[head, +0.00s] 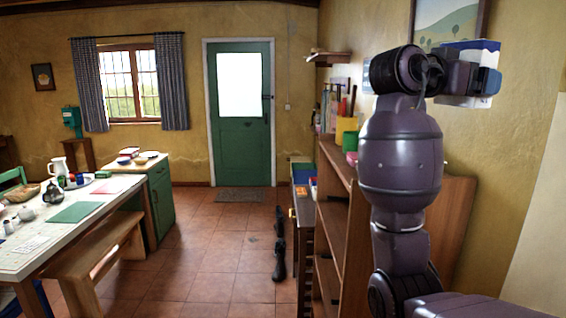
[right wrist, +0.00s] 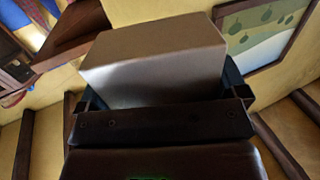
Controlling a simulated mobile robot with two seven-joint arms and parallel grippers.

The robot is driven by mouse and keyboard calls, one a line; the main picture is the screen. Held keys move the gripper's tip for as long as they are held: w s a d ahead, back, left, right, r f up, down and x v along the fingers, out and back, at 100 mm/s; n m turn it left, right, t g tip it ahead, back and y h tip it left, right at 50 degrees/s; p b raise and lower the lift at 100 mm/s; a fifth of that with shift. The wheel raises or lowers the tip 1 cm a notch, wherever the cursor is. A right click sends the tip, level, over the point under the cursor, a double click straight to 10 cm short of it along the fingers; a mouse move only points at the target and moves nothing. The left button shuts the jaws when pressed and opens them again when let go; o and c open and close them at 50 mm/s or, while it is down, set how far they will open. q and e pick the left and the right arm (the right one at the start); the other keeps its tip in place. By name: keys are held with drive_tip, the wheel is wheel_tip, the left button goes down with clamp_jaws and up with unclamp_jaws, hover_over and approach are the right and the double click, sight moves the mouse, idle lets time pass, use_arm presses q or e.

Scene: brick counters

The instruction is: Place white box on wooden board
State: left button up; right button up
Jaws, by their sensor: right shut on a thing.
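My right gripper (head: 480,79) is raised high at the right of the head view, close to the yellow wall. It is shut on the white box (head: 478,46), which has blue along its top edge. In the right wrist view the box (right wrist: 150,62) sits between the fingers (right wrist: 160,103), and its near face looks plain and shaded. The box is held in the air, and the arm hides part of it in the head view. I cannot make out a wooden board with certainty. My left gripper is not in view.
A wooden shelf unit (head: 332,240) stands behind my right arm, with yellow and green items on top. A laden table (head: 35,258) and a bench (head: 92,258) are at left, near a green cabinet (head: 162,205). The tiled floor (head: 215,262) between is mostly clear; dark boots (head: 279,262) stand there.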

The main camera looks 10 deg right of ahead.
drive_tip(key=w+a+f+n+t+y, duration=0.35)
drive_tip(key=f+n+t, duration=0.2)
drive_tip(key=f, duration=0.65)
drive_tip(key=w+a+f+n+t+y, duration=0.2)
drive_tip(key=f+n+t+y, duration=0.4)
drive_tip(key=f, duration=0.6)
drive_tip(key=s+a+f+n+t+y, duration=0.1)
drive_tip(key=s+a+f+n+y, duration=0.15)
drive_tip(key=f, duration=0.55)
drive_tip(key=s+a+f+n+t+y, duration=0.1)
drive_tip(key=s+a+f+n+y, duration=0.1)
drive_tip(key=s+f+y, duration=0.35)
drive_tip(key=s+a+f+n+t+y, duration=0.1)
drive_tip(key=s+a+f+n+y, duration=0.15)
drive_tip(key=f, duration=0.65)
drive_tip(key=w+a+m+h, duration=0.1)
drive_tip(key=a+m+h, duration=0.1)
drive_tip(key=a, duration=0.9)
drive_tip(key=shift+w+a+h, duration=0.3)
drive_tip(key=shift+h, duration=0.1)
drive_tip(key=shift+r+t, duration=0.1)
drive_tip(key=shift+t, duration=0.15)
